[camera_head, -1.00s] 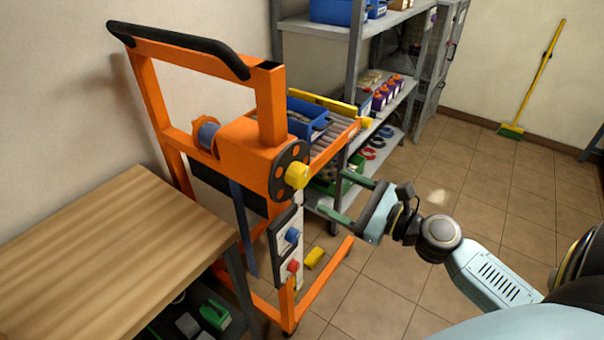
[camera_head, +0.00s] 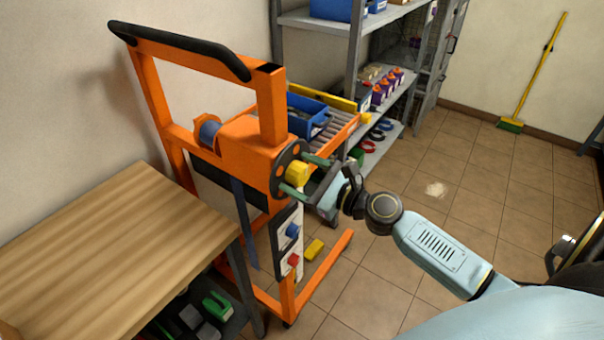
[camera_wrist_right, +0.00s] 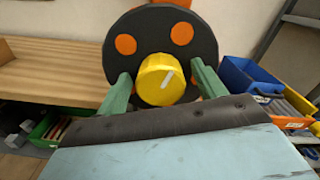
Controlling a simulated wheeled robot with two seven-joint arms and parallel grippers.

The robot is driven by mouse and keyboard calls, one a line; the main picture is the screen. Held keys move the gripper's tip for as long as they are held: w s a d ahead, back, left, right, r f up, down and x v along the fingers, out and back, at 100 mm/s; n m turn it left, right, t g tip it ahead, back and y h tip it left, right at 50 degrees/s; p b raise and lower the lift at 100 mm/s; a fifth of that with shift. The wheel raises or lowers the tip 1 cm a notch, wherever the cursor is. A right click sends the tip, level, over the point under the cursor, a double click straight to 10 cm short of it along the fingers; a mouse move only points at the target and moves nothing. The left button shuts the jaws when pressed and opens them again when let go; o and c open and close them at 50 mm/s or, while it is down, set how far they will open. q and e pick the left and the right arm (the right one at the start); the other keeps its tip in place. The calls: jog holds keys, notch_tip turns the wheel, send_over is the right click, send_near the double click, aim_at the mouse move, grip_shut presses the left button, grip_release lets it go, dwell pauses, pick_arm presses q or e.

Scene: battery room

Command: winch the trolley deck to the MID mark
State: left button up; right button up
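The orange trolley (camera_head: 276,105) stands beside the wooden bench. Its winch has a dark disc with orange spots (camera_wrist_right: 127,44) and a yellow knob (camera_head: 297,174) at the centre. The knob, with a pale line on its face, also shows in the right wrist view (camera_wrist_right: 160,80). My right gripper (camera_head: 306,177) is open, with one green finger on each side of the knob; I cannot tell whether they touch it. The trolley deck (camera_head: 338,132) has rollers and carries a blue bin (camera_head: 304,122). A panel with a blue knob (camera_head: 292,231) and a red knob (camera_head: 293,260) sits below. No MID mark is legible. My left gripper is out of view.
The wooden bench (camera_head: 110,255) is close on the left. A grey shelf rack (camera_head: 357,60) with bins stands behind the trolley. A yellow block (camera_head: 314,249) shows by the trolley's base.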

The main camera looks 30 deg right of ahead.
jog(key=c, duration=0.9)
jog(key=shift+n, duration=0.3)
